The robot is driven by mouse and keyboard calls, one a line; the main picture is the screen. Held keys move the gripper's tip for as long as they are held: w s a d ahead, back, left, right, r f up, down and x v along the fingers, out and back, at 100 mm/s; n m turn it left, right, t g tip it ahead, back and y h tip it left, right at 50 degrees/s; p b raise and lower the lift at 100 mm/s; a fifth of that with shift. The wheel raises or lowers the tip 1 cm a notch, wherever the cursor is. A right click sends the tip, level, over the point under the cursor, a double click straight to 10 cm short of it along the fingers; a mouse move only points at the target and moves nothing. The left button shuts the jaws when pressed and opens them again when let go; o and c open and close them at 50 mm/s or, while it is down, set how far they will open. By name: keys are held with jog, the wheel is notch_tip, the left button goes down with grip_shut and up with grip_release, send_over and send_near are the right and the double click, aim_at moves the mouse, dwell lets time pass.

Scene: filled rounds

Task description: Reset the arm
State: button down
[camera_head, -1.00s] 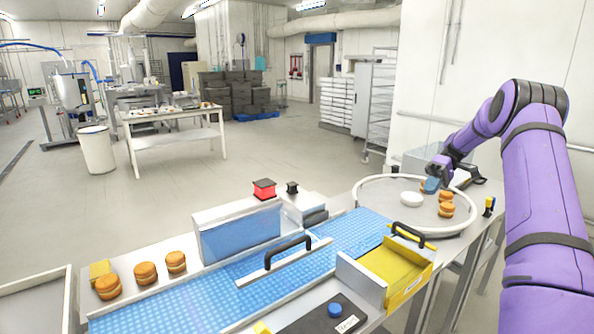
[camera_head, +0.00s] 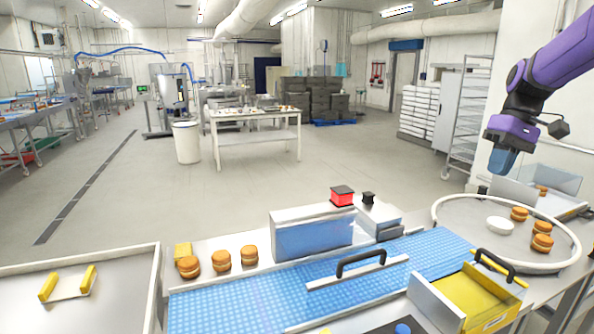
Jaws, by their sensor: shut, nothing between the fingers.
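My purple arm reaches in from the upper right. My gripper is clear of these things.
A blue conveyor (camera_head: 240,302) crosses the front, with a black-handled bar (camera_head: 358,270) over it. A yellow chute (camera_head: 470,298) is beside it. Several filled rounds (camera_head: 221,260) line the back left ledge. A tray (camera_head: 110,260) at left holds a yellow-ended piece (camera_head: 68,285).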

jog(key=s+a+r+m+t+h, duration=0.1)
jog(key=s+a+r+t, duration=0.1)
jog(key=s+a, duration=0.35)
jog(key=s+a+r+t+h, duration=0.1)
jog(key=s+a+r+h, duration=0.15)
jog(key=s, duration=0.55)
jog(key=s+a+f+t, duration=0.2)
jog(key=s, duration=0.4)
jog(key=s+a+f+m+t, duration=0.1)
jog(key=s+a+f+t, duration=0.1)
jog(key=s, duration=0.4)
jog(key=shift+s+f, duration=0.2)
jog(key=shift+f, duration=0.05)
